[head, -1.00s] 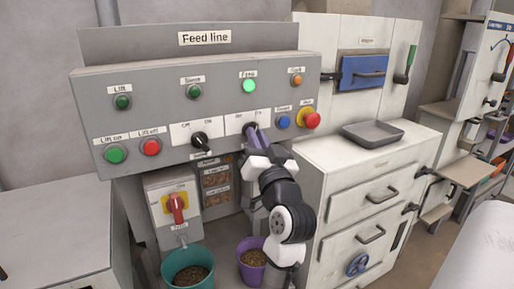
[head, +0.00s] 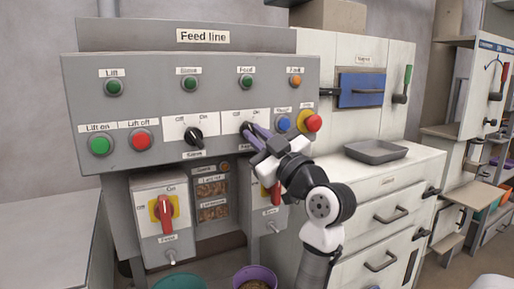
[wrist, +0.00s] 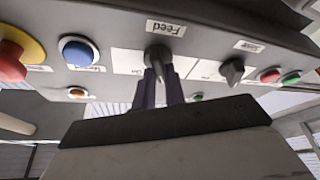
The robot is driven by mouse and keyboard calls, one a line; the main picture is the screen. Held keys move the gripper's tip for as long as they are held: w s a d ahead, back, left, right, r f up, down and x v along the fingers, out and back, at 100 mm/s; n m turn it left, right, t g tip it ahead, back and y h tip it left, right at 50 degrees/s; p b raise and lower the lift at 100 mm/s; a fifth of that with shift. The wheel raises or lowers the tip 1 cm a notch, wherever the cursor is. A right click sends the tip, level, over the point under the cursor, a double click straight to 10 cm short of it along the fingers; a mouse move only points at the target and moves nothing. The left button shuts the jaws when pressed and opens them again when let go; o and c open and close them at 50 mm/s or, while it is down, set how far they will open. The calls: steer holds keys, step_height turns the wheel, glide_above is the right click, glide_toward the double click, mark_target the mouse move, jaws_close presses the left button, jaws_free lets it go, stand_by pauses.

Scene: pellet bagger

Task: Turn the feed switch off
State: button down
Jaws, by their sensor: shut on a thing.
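The feed switch is a black rotary knob (head: 246,127) on a white plate marked Off and On, at the right of the Feed line panel (head: 90,75). It also shows in the wrist view (wrist: 158,54), where the picture is upside down. My gripper (head: 254,134) is shut on the knob, its two purple fingers either side of it in the wrist view (wrist: 157,88). The fingers partly hide the knob, so its exact pointing is hard to read. The Feed lamp (head: 246,82) above is dark green, not glowing.
The Sieve knob (head: 195,136) is to the left. The blue button (head: 283,123) and the red emergency button (head: 313,123) are close on the right. A red-handled switch box (head: 163,212) is below. A grey tray (head: 376,152) lies on the white cabinet.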

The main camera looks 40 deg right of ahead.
steer(key=shift+n+y, duration=0.4)
steer(key=shift+n, duration=0.3)
steer(key=c, duration=1.5)
jaws_free()
steer(key=shift+o, duration=0.2)
steer(key=b+v, duration=0.3)
steer(key=v, duration=1.1)
steer(key=shift+r, duration=0.1)
